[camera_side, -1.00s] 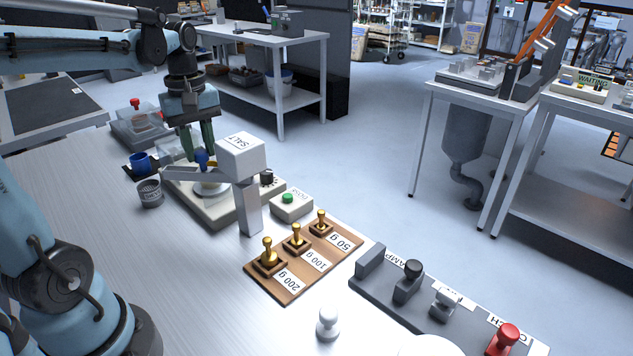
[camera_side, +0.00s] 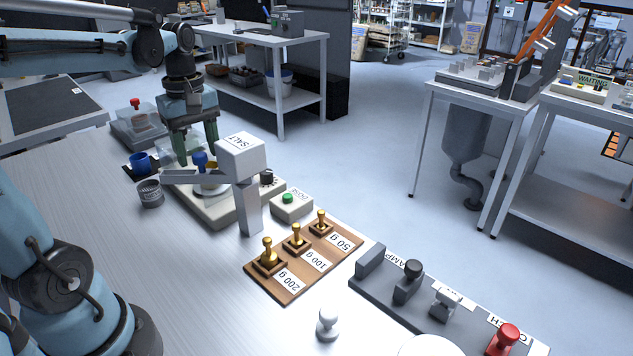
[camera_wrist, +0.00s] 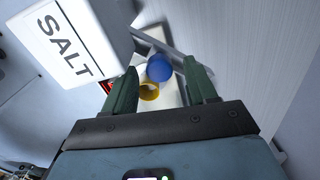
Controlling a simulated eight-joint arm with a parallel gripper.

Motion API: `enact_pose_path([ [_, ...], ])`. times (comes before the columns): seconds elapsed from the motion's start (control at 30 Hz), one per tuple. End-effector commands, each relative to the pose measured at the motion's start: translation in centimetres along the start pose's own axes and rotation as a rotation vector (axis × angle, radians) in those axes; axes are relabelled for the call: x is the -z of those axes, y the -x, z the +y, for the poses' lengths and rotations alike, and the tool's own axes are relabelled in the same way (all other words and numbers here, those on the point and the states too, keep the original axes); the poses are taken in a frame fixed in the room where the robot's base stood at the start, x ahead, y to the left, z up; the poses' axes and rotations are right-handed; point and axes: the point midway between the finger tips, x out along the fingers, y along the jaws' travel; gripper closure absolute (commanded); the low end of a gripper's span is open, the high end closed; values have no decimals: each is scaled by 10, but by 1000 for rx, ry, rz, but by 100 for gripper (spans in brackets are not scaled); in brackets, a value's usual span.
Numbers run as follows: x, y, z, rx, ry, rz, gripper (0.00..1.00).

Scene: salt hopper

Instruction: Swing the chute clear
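The salt hopper (camera_side: 241,154) is a white box marked SALT on a grey post; it also fills the upper left of the wrist view (camera_wrist: 75,42). The chute (camera_side: 183,178) is a grey bar reaching left from the hopper over the scale (camera_side: 215,208). A blue knob (camera_side: 200,160) stands up by the chute. My gripper (camera_side: 198,150) is above it, fingers pointing down. In the wrist view, the blue knob (camera_wrist: 158,68) lies between my open fingers (camera_wrist: 160,72), with a gap on both sides. A yellow ring (camera_wrist: 149,91) shows just below the knob there.
A blue cup (camera_side: 140,163) and a dark mesh cup (camera_side: 150,194) stand left of the scale. A green-button box (camera_side: 290,205) and a wooden board (camera_side: 303,270) with brass weights are to the right. A white knob (camera_side: 327,324) stands in front. Bare table lies front left.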

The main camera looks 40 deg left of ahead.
Motion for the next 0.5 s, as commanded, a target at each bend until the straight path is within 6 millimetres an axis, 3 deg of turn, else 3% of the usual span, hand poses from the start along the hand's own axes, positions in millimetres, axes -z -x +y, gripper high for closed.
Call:
enact_pose_path([
  [0.27,0,2,0,-1,0,0,43],
  [0.5,0,26,0,-1,0,0,43],
])
